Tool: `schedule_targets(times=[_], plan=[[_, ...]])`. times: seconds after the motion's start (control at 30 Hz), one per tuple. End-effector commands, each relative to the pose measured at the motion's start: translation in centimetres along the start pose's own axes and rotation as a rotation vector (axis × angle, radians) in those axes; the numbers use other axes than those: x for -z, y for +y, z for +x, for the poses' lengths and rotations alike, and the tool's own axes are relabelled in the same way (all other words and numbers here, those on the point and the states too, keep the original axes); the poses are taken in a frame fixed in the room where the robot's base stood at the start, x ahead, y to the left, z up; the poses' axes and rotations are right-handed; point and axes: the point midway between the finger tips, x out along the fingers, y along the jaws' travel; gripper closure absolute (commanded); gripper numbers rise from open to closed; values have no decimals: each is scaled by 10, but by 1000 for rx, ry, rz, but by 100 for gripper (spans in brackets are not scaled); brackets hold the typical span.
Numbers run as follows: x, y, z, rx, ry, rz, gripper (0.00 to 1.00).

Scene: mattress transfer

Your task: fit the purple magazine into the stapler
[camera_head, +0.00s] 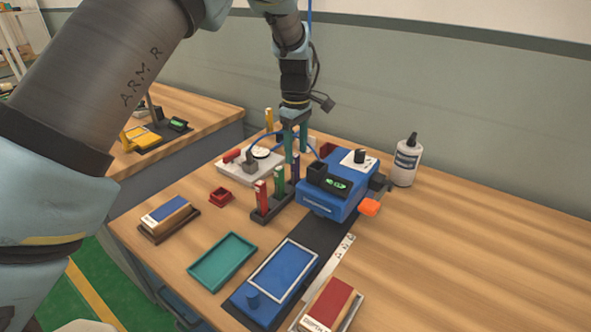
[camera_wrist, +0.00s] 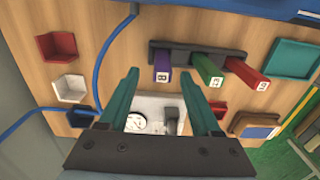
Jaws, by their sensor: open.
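The purple magazine (camera_head: 295,171) stands in a black rack (camera_head: 266,215) beside a green magazine (camera_head: 279,184) and a red one (camera_head: 261,196). In the wrist view the purple magazine (camera_wrist: 162,66), marked 8, shows just beyond my fingertips. The blue stapler (camera_head: 330,198) stands to the right of the rack, with a dark top opening and a small green display; its inside is hidden. My gripper (camera_head: 295,142) has teal fingers, open and empty, pointing down behind the rack. In the wrist view my gripper (camera_wrist: 160,80) has its fingers apart with nothing between them.
A white fixture (camera_head: 240,170) with a dial is behind the rack, and a blue cable (camera_wrist: 103,70) loops near my gripper. A teal tray (camera_head: 222,262), a small red bin (camera_head: 220,197) and a white bottle (camera_head: 406,162) stand around. The table's right side is clear.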

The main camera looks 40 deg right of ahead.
Motion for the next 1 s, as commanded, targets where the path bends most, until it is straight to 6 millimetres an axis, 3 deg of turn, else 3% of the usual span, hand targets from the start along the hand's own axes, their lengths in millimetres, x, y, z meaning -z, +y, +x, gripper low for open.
schedule_targets(times=[0.27,0.57,1.0], plan=[[0,-4,37,4,0,0,35],[0,-3,42,2,0,0,36],[0,-3,42,2,0,0,86]])
